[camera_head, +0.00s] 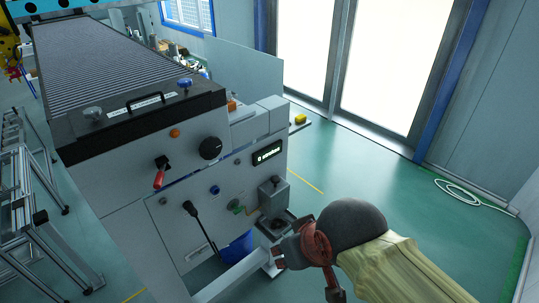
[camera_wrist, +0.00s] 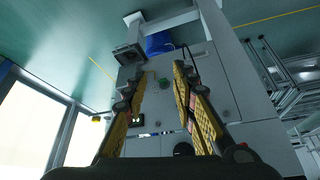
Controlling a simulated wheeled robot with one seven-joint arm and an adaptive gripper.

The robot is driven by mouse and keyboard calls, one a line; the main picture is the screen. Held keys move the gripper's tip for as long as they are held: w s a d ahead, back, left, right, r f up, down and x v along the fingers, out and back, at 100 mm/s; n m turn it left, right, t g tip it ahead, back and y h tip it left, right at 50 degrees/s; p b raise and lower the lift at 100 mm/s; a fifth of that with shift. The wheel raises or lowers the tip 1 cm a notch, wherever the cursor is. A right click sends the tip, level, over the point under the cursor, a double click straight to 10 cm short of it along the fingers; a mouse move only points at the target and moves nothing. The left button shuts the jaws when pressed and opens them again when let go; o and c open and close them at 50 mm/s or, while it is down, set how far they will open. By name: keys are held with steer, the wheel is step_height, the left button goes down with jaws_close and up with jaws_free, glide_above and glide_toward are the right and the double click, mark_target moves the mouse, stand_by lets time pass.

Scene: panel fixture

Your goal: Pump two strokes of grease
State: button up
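The grey machine (camera_head: 215,195) stands at centre left in the head view, with knobs, a small green display (camera_head: 267,154) and levers on its front. A long black-handled lever (camera_head: 198,225) slants down across its lower front. A grey box-shaped unit (camera_head: 272,195) sticks out at the lower right; it also shows in the wrist view (camera_wrist: 129,53). I cannot tell which part is the grease pump. My gripper (camera_wrist: 157,82) is open and empty, its yellow-padded fingers apart and pointing towards the panel. No contact is visible.
A red-handled lever (camera_head: 159,174) and a black knob (camera_head: 210,148) are on the upper front. A blue bin (camera_head: 237,248) stands low beside the machine. Metal frames (camera_head: 40,225) stand at the left. The green floor at the right is mostly clear, with a white hose coil (camera_head: 470,196).

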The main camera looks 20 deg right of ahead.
steer(key=shift+c, duration=1)
jaws_close()
stand_by(0.4)
